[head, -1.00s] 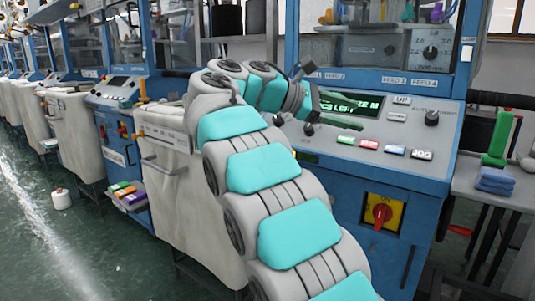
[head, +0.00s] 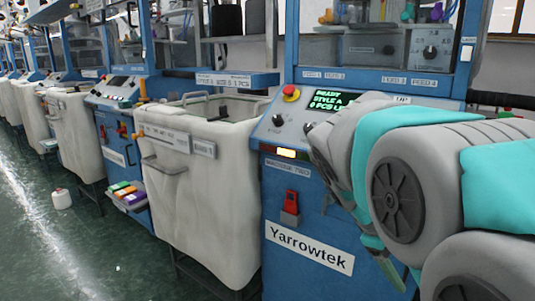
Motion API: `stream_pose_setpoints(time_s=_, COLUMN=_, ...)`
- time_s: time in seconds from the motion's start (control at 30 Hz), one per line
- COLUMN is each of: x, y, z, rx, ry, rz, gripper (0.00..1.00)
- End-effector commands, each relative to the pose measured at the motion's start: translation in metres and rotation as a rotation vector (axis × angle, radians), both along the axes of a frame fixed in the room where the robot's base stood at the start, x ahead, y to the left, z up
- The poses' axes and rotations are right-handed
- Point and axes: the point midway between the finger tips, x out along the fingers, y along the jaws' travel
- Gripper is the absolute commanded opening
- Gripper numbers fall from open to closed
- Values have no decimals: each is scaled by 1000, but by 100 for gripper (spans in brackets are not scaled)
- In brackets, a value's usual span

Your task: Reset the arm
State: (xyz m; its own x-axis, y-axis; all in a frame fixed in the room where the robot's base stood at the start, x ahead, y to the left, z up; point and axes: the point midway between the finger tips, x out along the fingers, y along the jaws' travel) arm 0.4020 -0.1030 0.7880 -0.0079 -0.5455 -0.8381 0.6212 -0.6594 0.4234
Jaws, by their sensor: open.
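My arm, grey with teal pads, is folded at the right of the head view, close to the camera. My gripper (head: 388,264) hangs low in front of the blue machine's front panel, its green fingers pointing down. It is open, with nothing seen between the fingers. The arm's thick links hide part of it.
The blue Yarrowtek machine (head: 308,246) stands close behind my arm, its lit display (head: 326,100) and red stop button (head: 291,93) showing. A white fabric bin (head: 205,215) stands left of it. Further left are more machines and open green floor (head: 45,240).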

Motion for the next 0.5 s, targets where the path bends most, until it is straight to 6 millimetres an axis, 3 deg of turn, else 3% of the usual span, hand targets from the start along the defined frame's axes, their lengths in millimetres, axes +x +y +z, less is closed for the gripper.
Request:
stream_pose_setpoints(time_s=0.03, x=-25, y=3, z=-16, rx=55, ry=-5, rz=-55, gripper=68)
stream_pose_setpoints(time_s=0.3, x=-138, y=54, z=-95, rx=335, ry=-41, rz=-398, gripper=68)
stream_pose_setpoints(time_s=0.5, x=-191, y=90, z=-129, rx=461, ry=-51, rz=-613, gripper=68)
